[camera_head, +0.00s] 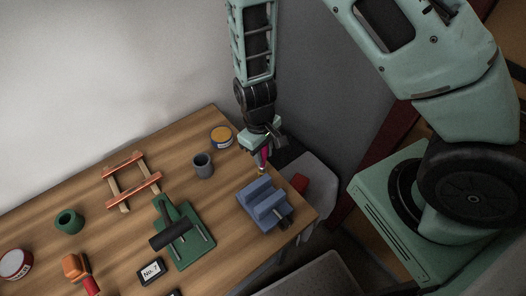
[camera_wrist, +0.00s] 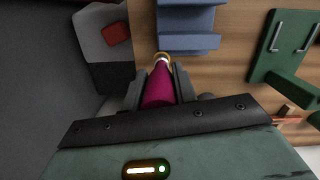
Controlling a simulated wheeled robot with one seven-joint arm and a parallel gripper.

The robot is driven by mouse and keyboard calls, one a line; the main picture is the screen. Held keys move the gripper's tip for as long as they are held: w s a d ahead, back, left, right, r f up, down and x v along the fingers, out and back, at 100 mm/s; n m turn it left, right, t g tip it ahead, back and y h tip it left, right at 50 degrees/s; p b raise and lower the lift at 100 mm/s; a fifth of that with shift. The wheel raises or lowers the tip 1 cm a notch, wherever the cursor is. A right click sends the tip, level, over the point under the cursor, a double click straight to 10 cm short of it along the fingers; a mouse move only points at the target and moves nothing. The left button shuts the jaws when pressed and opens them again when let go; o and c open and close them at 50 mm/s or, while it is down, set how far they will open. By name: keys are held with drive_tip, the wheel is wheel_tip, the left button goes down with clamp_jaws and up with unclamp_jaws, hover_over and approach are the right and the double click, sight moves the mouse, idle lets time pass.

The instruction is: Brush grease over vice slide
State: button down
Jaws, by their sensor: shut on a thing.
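The blue vice (camera_head: 264,205) sits near the right corner of the wooden table, and its blue body also shows at the top of the wrist view (camera_wrist: 187,28). My gripper (camera_head: 262,150) is above the table edge, just behind the vice. It is shut on the magenta handle of a brush (camera_wrist: 159,86). In the wrist view the brush's light tip points toward the vice; I cannot tell whether it touches.
A grey cup (camera_head: 203,165) and a green plate with a black roller (camera_head: 183,236) are left of the vice. An orange-barred wooden frame (camera_head: 132,181) and a green pot (camera_head: 69,221) are further left. A grey bin with a red item (camera_head: 300,183) stands beyond the table edge.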

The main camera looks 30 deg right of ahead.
drive_tip(key=shift+f+b, duration=0.75)
drive_tip(key=shift+f, duration=0.25)
idle(0.4)
drive_tip(key=shift+s+a+p, duration=0.9)
drive_tip(key=shift+a+p, duration=0.4)
drive_tip(key=shift+a, duration=3.1)
drive_tip(key=shift+w+d, duration=0.3)
drive_tip(key=shift+d, duration=1.15)
drive_tip(key=shift+w+d, duration=0.25)
drive_tip(key=shift+d, duration=1.25)
drive_tip(key=shift+w+d, duration=0.3)
drive_tip(key=shift+d, duration=1.15)
drive_tip(key=s+a+p, duration=0.1)
drive_tip(key=a, duration=0.7)
drive_tip(key=shift+s+a, duration=0.35)
drive_tip(key=shift+a, duration=0.05)
drive_tip(key=shift+r, duration=0.2)
